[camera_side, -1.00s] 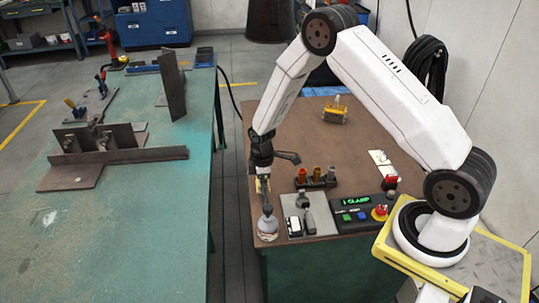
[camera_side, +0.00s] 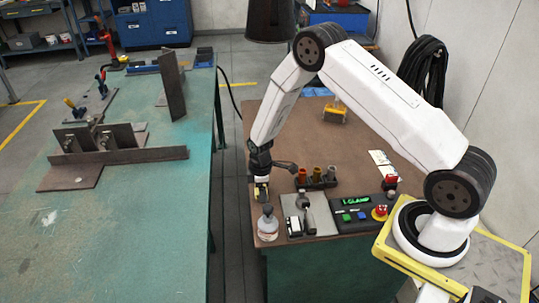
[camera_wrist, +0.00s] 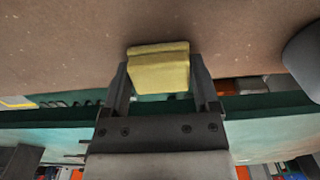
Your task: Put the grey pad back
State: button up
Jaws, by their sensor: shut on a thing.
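My gripper (camera_side: 261,188) is shut on a small yellow block (camera_wrist: 158,68), which sits between the two fingers in the wrist view. In the side view the block is small and partly hidden by the fingers, just above and behind a pale bottle (camera_side: 267,224) at the brown table's front left corner. I cannot tell whether it touches the table. A grey plate (camera_side: 322,222) lies right of the bottle, with a silvery tool (camera_side: 305,199) on it. I see nothing that is clearly a separate grey pad.
A control box (camera_side: 355,213) with a red button is to the right. A yellow object (camera_side: 335,112) stands at the back. The brown table (camera_side: 300,130) is clear in the middle. A green table (camera_side: 130,230) is at left.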

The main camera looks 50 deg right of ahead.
jog(key=shift+f, duration=0.1)
jog(key=o, duration=1)
jog(key=shift+o, duration=0.2)
notch_tip(320, 180, up, 12)
dwell(0.7)
